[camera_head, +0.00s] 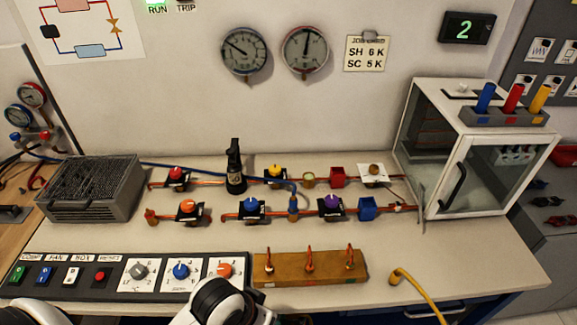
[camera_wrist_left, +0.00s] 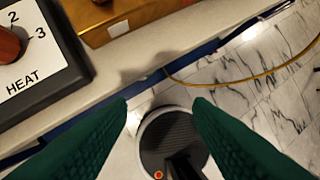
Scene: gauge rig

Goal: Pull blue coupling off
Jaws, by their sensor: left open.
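The blue coupling (camera_head: 293,204) appears as a small blue and brass fitting on the front pipe row, at the end of the blue hose (camera_head: 215,168), in the head view. It stands between the blue-knob valve and the purple-knob valve. My left arm shows at the bottom of the head view, well in front of the coupling. In the left wrist view my left gripper (camera_wrist_left: 160,102) is open and empty, its green fingers wide apart beyond the bench's front edge. The coupling is not in the wrist view. My right gripper is not in view.
A control panel (camera_head: 120,277) and a wooden block (camera_head: 285,272) with upright copper stubs lie along the front edge. A black bottle (camera_head: 235,170) stands behind the front pipe row. A yellow hose (camera_head: 425,290) hangs over the edge. A glass-door cabinet (camera_head: 470,175) stands right.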

